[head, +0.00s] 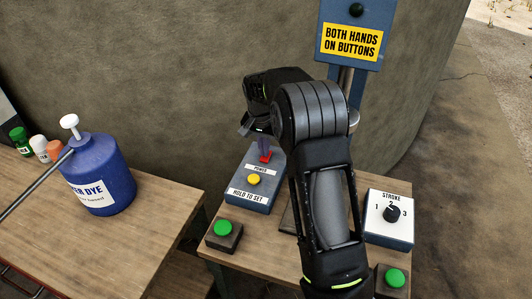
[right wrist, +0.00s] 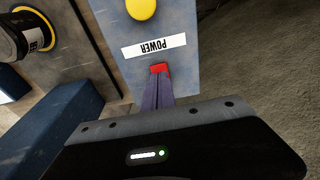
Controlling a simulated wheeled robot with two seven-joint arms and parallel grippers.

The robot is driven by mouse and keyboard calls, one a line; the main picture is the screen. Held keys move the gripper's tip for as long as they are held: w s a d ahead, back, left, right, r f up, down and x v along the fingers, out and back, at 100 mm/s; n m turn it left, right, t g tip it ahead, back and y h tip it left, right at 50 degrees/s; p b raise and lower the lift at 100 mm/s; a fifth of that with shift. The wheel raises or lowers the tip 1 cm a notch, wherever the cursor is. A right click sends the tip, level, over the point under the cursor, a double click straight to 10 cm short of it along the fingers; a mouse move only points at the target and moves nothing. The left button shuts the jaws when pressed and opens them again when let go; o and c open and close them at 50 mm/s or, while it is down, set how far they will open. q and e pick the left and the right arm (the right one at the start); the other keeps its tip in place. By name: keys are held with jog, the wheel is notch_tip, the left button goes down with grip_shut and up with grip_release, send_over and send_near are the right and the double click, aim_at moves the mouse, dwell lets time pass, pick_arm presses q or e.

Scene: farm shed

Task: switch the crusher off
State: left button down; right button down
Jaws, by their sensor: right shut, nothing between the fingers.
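The blue-grey control box (head: 246,203) on the right-hand table carries a "POWER" label, a yellow button (head: 254,180) marked "HOLD TO SET" and a red switch (head: 265,156). My right gripper (head: 264,147) is shut and empty, with its fingertips right at the red switch. In the right wrist view the red switch (right wrist: 159,68) shows just beyond the shut fingertips (right wrist: 157,78), beside the POWER label (right wrist: 154,46). They look in contact or nearly so; I cannot tell which. The fingers hide part of the switch, so its position is unclear. My left gripper is out of view.
Two green buttons, left (head: 223,228) and right (head: 394,278), stand on the table with a STROKE dial box (head: 390,232). A blue sign (head: 352,35) on a post rises behind. A blue dye jug (head: 97,175) and small bottles (head: 38,143) stand on the left table.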

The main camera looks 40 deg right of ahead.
aim_at(264, 159)
jog(key=shift+r+p, duration=1.8)
jog(key=shift+r, duration=1.05)
